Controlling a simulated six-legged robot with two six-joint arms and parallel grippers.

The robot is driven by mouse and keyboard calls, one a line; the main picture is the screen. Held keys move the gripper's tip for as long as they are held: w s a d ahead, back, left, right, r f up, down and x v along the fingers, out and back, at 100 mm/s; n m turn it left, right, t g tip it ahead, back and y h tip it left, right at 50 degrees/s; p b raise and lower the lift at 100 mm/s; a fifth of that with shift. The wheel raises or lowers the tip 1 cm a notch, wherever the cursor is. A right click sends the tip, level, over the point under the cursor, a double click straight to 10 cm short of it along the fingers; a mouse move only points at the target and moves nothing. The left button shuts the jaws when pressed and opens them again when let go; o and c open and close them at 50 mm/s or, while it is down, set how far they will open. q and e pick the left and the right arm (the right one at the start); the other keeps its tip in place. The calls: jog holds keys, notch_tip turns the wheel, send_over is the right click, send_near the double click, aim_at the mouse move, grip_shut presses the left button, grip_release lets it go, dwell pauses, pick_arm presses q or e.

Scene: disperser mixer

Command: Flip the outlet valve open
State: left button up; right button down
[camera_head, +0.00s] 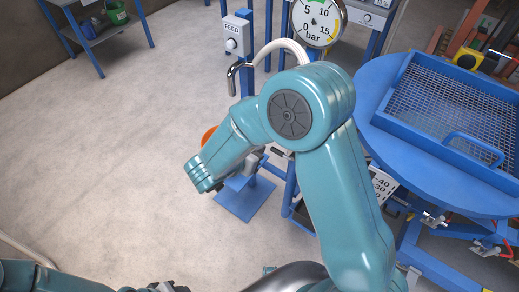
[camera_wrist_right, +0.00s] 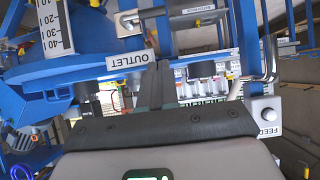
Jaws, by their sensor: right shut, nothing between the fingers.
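The OUTLET label (camera_wrist_right: 128,60) is a white plate on blue framework in the right wrist view. Just above it is a silver metal fitting (camera_wrist_right: 127,22); whether it is the outlet valve or its handle, I cannot tell. My right gripper (camera_wrist_right: 160,85) is shut and empty, its slim fingers close beside the label's right end. Contact is not clear. In the head view the right gripper (camera_head: 252,162) is partly hidden behind my own wrist and forearm, and the outlet valve cannot be made out there. A dark part of my left gripper (camera_head: 166,287) shows at the bottom edge.
A blue round table (camera_head: 375,85) carries a mesh tray (camera_head: 455,115) at the right. A pressure gauge (camera_head: 317,20) and a FEED switch box (camera_head: 236,37) stand at the back. Open floor lies left.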

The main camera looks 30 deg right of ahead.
send_over(271, 149)
jog(key=s+a, duration=0.2)
jog(key=s, duration=0.1)
notch_tip(271, 149, down, 4)
jog(key=f, duration=0.2)
jog(key=w+f, duration=0.1)
jog(key=shift+d+f+b, duration=0.25)
jog(key=shift+f+b, duration=0.1)
jog(key=shift+b, duration=0.05)
pick_arm(q)
jog(key=shift+d+f, duration=0.1)
jog(key=shift+f, duration=0.35)
pick_arm(e)
jog(key=shift+d+f, duration=0.1)
jog(key=shift+f, duration=0.3)
pick_arm(q)
jog(key=shift+r, duration=0.1)
jog(key=shift+a+r+p, duration=0.25)
jog(key=shift+a+p, duration=0.1)
jog(key=shift+a, duration=0.3)
pick_arm(e)
jog(key=shift+w+f+n, duration=0.1)
jog(key=shift+f+n, duration=0.05)
jog(key=shift+n, duration=0.15)
pick_arm(q)
jog(key=shift+a, duration=0.15)
pick_arm(e)
jog(key=shift+g, duration=0.3)
